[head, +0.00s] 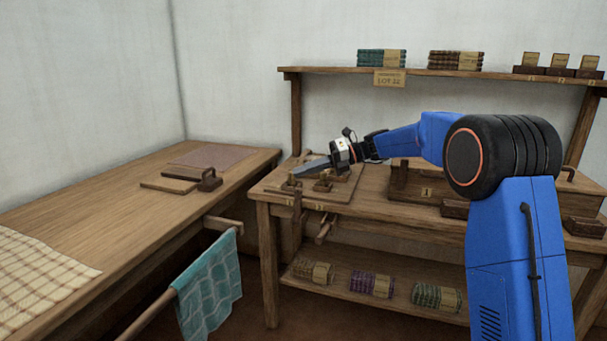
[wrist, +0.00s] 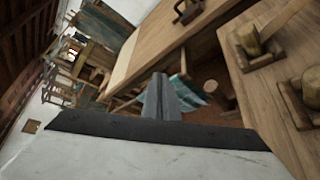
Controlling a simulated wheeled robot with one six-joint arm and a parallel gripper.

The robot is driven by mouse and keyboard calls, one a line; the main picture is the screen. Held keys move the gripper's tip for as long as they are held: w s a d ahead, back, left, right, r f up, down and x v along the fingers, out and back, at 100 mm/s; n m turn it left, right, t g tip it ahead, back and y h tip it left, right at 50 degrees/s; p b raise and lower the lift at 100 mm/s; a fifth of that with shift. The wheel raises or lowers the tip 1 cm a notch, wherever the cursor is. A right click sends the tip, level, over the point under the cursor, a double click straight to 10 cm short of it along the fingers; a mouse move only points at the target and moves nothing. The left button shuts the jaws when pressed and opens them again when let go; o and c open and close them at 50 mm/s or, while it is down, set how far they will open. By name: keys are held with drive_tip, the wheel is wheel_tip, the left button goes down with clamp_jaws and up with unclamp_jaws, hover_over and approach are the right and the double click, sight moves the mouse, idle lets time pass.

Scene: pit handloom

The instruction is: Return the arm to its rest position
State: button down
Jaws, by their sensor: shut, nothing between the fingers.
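My gripper (head: 305,168) is at the end of my blue arm, above the left part of the wooden workbench (head: 380,213) in the head view. It points left and slightly down, over a board with small wooden holders. In the wrist view my gripper (wrist: 160,92) shows its two fingers together, with nothing between them. The arm reaches leftward from the right side of the head view. I cannot tell from the head view how far the fingertips are above the board.
A long table (head: 110,205) stands at left with a checked cloth (head: 35,270) and a reddish mat (head: 207,157). A teal cloth (head: 210,285) hangs from a rod. A shelf (head: 440,72) holds folded stacks behind the arm. A wooden box (head: 400,190) stands on the workbench.

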drive_tip(key=s+d+f+n+t+h, duration=0.1)
drive_tip(key=s+d+n+h, duration=0.1)
drive_tip(key=s+d+n, duration=0.55)
drive_tip(key=s+d+n+t+h, duration=0.25)
drive_tip(key=s+d, duration=0.25)
drive_tip(key=s, duration=0.5)
drive_tip(key=s+d+f+n+h, duration=0.1)
drive_tip(key=s+d+n+h, duration=0.25)
drive_tip(key=s+d, duration=0.4)
drive_tip(key=s+d+f+n+t+h, duration=0.1)
drive_tip(key=s+d+f+n+h, duration=0.1)
drive_tip(key=s+d+f+n, duration=0.2)
drive_tip(key=s+d+f+n+t+h, duration=0.1)
drive_tip(key=s+d+f+n, duration=0.3)
drive_tip(key=s, duration=0.7)
drive_tip(key=s+d+f+n+t+h, duration=0.2)
drive_tip(key=s+d+f+n+h, duration=0.1)
drive_tip(key=s+d+n, duration=0.3)
drive_tip(key=shift+s+d+f, duration=0.45)
drive_tip(key=shift+s+d, duration=0.2)
drive_tip(key=shift+s, duration=0.6)
